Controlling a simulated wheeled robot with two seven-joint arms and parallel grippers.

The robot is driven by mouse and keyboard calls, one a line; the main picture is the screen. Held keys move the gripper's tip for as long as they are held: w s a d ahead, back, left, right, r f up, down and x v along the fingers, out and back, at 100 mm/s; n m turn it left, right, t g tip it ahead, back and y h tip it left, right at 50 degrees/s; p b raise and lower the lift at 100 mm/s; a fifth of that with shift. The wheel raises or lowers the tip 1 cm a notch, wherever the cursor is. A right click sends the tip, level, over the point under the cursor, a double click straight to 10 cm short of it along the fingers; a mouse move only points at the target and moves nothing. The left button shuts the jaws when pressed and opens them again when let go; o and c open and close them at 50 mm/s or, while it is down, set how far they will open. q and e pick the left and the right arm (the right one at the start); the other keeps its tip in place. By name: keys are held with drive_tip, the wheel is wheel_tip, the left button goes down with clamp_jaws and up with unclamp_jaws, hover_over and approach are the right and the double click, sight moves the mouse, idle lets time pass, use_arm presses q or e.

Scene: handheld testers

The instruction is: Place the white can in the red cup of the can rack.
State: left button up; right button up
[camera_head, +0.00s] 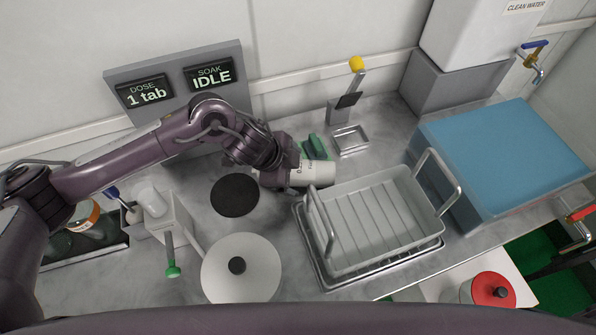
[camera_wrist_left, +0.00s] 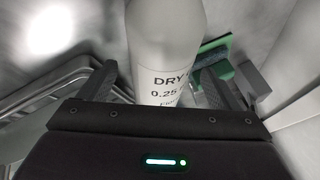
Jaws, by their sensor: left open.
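A white can (camera_head: 316,173) with a printed label lies or tilts at my left gripper (camera_head: 285,174), beside the dish rack. In the left wrist view the can (camera_wrist_left: 165,40) stands between the two fingers of my left gripper (camera_wrist_left: 160,88), its label reading "DRY 0.25". The fingers are open, one on each side, with a gap visible at the left finger. Whether the can's base rests on the counter is hidden. I cannot make out a can rack with a red cup. My right gripper is not in view.
A grey dish rack (camera_head: 345,252) stands right of the can, with a blue-topped box (camera_head: 510,150) beyond. A green sponge (camera_head: 315,147) lies behind the can. A white lid (camera_head: 240,275) and black disc (camera_head: 235,195) are to the left. A red lid (camera_head: 493,290) is lower right.

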use_arm(q)
drive_tip(key=shift+x, duration=0.75)
drive_tip(key=c, duration=1.1)
drive_tip(key=shift+r, duration=0.1)
drive_tip(key=shift+c, duration=0.9)
drive_tip(key=shift+r, duration=0.1)
